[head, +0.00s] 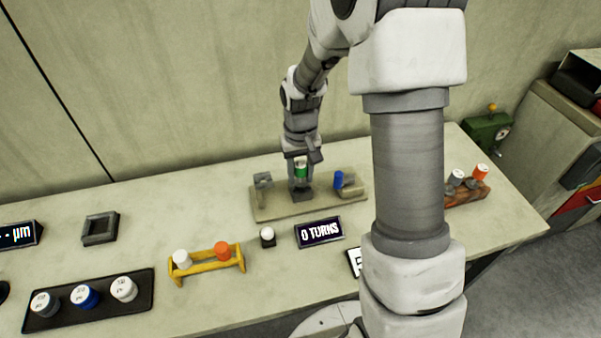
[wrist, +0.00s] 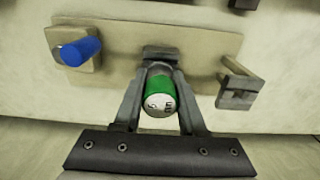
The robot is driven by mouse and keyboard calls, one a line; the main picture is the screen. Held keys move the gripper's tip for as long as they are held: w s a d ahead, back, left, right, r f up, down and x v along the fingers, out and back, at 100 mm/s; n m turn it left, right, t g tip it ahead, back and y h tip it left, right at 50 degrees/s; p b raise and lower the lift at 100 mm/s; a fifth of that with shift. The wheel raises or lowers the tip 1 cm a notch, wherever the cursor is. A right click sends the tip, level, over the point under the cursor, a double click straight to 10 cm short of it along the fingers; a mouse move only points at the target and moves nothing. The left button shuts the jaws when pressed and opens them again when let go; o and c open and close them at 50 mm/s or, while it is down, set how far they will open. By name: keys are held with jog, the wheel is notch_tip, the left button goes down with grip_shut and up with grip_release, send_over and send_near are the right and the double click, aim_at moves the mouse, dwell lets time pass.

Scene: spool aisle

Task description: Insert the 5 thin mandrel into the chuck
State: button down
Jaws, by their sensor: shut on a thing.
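A green mandrel with a white end cap (wrist: 160,97), marked with what looks like a 5, sits between the two fingers of my gripper (wrist: 160,88). In the head view the green mandrel (head: 301,169) is upright at my gripper (head: 301,178), above the middle of a beige fixture plate (head: 270,212). A dark grey block (wrist: 160,54) on the plate, perhaps the chuck, shows just beyond the mandrel in the wrist view. The mandrel's lower end is hidden, so I cannot tell whether it is in the block.
A blue cylinder (head: 338,180) and a grey bracket (head: 263,181) stand at opposite ends of the plate. A "0 TURNS" display (head: 319,232) is in front. A yellow rack (head: 206,262), black tray (head: 88,303) and wooden rack (head: 467,191) hold other capped pieces.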

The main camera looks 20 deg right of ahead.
jog(key=shift+f, duration=0.45)
jog(key=shift+c, duration=2)
grip_release()
notch_tip(320, 180, up, 17)
jog(key=p, duration=0.2)
jog(key=shift+r, duration=0.2)
